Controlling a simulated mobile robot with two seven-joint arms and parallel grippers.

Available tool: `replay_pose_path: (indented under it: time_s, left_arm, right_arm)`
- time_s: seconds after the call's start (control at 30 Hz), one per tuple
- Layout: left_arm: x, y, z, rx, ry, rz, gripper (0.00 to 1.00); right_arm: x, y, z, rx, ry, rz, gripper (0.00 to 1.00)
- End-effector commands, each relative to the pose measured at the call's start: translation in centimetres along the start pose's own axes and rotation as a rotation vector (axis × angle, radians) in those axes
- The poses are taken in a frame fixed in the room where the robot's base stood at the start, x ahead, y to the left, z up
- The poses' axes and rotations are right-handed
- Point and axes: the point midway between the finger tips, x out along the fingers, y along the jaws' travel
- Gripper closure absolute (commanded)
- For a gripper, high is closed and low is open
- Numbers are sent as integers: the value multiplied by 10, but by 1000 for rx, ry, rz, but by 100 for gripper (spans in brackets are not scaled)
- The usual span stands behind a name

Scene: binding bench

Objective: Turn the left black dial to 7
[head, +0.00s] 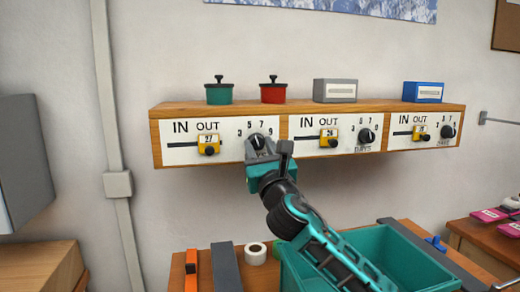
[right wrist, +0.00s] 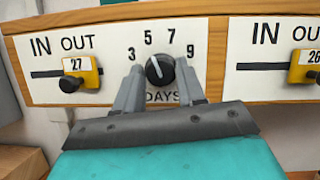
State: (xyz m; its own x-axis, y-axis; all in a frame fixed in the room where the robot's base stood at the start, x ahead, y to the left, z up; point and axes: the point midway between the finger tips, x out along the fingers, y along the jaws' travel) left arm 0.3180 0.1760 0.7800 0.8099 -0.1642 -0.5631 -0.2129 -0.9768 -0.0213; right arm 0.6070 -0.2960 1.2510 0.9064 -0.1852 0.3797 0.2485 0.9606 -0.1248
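The left black dial (head: 257,142) sits on the left white panel of the wooden shelf, with 3, 5, 7 and 9 around it. In the right wrist view the dial (right wrist: 160,70) has a white mark that points up and slightly left, roughly toward the 5. My right gripper (head: 268,153) is at this dial, in front of the panel. In the right wrist view its two fingers (right wrist: 160,84) stand apart on either side of the dial, with a small gap visible on each side. My left gripper is not in view.
A yellow slider tag marked 27 (head: 208,145) is left of the dial. Two more panels with black dials (head: 366,135) (head: 447,131) continue right. Green (head: 219,94) and red (head: 273,93) lidded pots stand on the shelf. A teal bin (head: 400,255) is below my right arm.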

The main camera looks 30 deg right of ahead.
Motion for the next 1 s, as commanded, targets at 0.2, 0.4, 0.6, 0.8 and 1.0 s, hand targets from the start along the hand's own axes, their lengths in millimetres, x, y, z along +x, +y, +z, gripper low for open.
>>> replay_pose_path:
  time_s: [0.2,0.4,0.6,0.8,1.0]
  left_arm:
    - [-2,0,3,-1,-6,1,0]
    - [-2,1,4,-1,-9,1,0]
    - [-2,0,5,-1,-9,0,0]
    - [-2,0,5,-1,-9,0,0]
    - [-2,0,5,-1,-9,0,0]
  right_arm:
    - [0,0,0,0,0,0,82]
    - [0,0,0,0,0,0,96]
    - [0,0,0,27,0,-11,96]
    - [0,2,0,116,0,-47,96]
    - [0,3,0,260,1,-106,96]
